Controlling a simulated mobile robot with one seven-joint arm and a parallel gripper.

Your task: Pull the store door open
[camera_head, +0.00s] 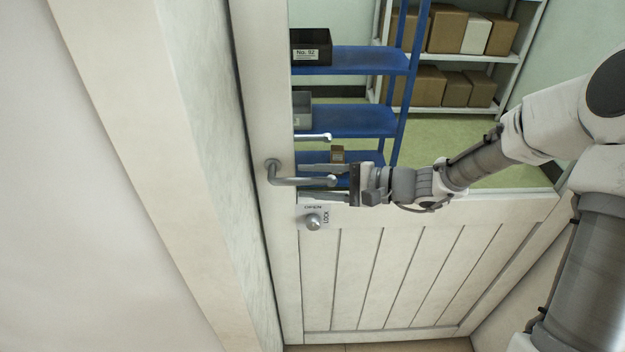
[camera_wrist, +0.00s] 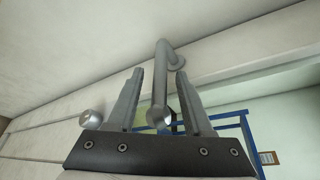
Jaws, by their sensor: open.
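The store door (camera_head: 375,275) is white, with a window above and vertical panels below. It appears shut against the frame on its left. A grey lever handle (camera_head: 290,181) sticks out at the door's left edge. My gripper (camera_head: 312,182) is at the handle, with one finger above the lever and one below. In the wrist view the lever (camera_wrist: 160,85) lies between the two open fingers of my gripper (camera_wrist: 160,73), with a gap on each side. The fingers look clear of the lever, but contact at depth is hard to tell.
Below the handle is a round lock knob (camera_head: 313,222) with an OPEN/LOCK label; it also shows in the wrist view (camera_wrist: 91,117). A white door frame (camera_head: 150,130) stands left. Through the window are a blue shelf (camera_head: 350,60) and a white rack with cardboard boxes (camera_head: 447,30).

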